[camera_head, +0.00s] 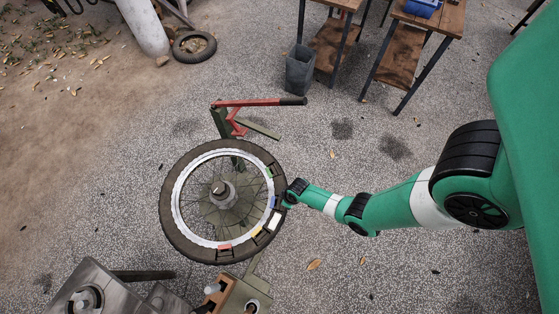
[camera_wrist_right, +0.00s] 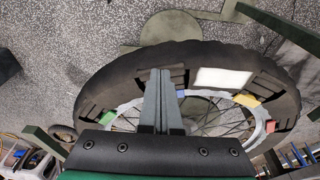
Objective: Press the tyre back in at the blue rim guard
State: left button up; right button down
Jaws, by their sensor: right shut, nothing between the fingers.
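The spoked wheel lies flat on a stand, its black tyre (camera_head: 180,232) around a pale rim (camera_head: 178,214). The blue rim guard (camera_head: 272,202) is on the rim's right side; it also shows in the right wrist view (camera_wrist_right: 180,94), just right of my fingers. Green (camera_head: 268,172), yellow (camera_head: 257,231) and red (camera_head: 225,247) guards sit along the same rim. My right gripper (camera_wrist_right: 161,72) is shut and empty, its fingertips over the tyre beside the blue guard. I cannot tell whether they touch. My left gripper is not in view.
A white patch (camera_head: 274,221) lies on the tyre between the blue and yellow guards. A red-handled lever (camera_head: 258,102) stands behind the wheel. Metal equipment (camera_head: 95,290) is at the front left. Benches (camera_head: 400,55) and a bin (camera_head: 299,68) are at the back.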

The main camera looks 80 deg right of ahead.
notch_tip(320, 180, up, 8)
jog(key=p, duration=0.7)
jog(key=shift+p, duration=0.4)
